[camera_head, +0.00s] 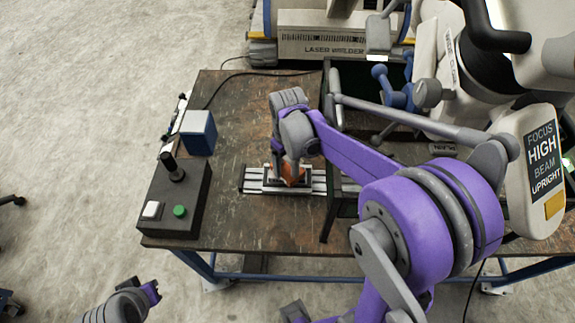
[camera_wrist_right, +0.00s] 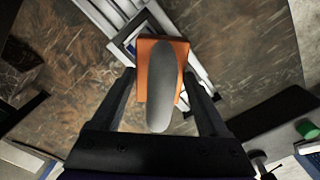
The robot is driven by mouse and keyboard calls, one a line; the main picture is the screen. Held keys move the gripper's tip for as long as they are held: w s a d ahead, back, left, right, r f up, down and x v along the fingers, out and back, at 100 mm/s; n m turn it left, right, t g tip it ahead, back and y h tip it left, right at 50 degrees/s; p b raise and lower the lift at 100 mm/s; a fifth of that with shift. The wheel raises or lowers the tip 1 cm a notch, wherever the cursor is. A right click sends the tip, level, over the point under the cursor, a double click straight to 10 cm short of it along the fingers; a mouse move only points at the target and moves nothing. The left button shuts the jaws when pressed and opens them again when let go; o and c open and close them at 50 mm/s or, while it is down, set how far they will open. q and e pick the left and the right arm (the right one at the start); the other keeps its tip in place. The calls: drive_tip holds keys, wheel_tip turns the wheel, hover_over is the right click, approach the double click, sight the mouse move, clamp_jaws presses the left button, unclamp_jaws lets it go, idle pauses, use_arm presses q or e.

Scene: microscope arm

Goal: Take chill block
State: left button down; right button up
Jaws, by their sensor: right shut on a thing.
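The chill block appears to be the orange block (camera_wrist_right: 145,92) with a long rounded grey handle on top. It sits at the slotted silver rails in the right wrist view, and its orange side (camera_head: 292,171) shows in the head view. My right gripper (camera_wrist_right: 160,85) points down, with its dark fingers closed on either side of the block. In the head view, my right gripper (camera_head: 287,164) partly hides the block. I cannot tell whether the block touches the rails. My left gripper (camera_head: 151,292) is low at the left, away from the table, and its jaws are unclear.
The silver rail fixture (camera_head: 255,181) lies on the worn brown table (camera_head: 240,100). A control box (camera_head: 176,202) with a black knob and green button stands at left, near a blue box (camera_head: 198,132). A large white machine (camera_head: 541,160) crowds the right.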

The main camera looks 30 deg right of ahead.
clamp_jaws()
drive_tip(key=shift+r, duration=0.1)
